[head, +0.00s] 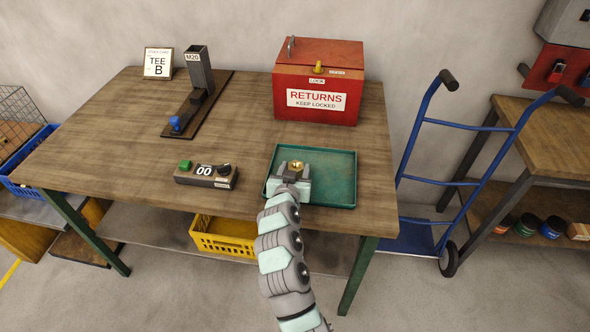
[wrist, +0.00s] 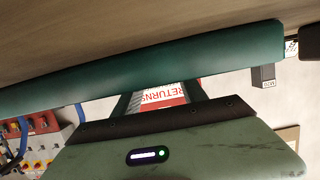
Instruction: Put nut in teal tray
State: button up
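A brass-coloured nut (head: 297,165) shows at the tip of my gripper in the head view, over the left part of the teal tray (head: 335,180). I cannot tell whether it rests on the tray floor. My gripper (head: 293,176) reaches over the tray's near left side. In the wrist view its two dark fingers stand apart, with the red box showing between them. The tray's teal wall (wrist: 140,68) crosses that view and hides the fingertips. The nut is not visible there, so I cannot tell whether the fingers grip it.
A red returns box (head: 318,82) stands behind the tray. A control box with a "00" display (head: 205,175) is left of it. The tray's right half is empty.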

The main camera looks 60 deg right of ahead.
jog(key=o, duration=0.4)
jog(key=shift+c, duration=0.2)
jog(key=shift+a+r, duration=0.15)
jog(key=shift+r, duration=0.1)
jog(key=p+v, duration=0.1)
jog(key=v, duration=1)
jog(key=shift+s+a+p, duration=0.25)
jog(key=shift+p, duration=0.15)
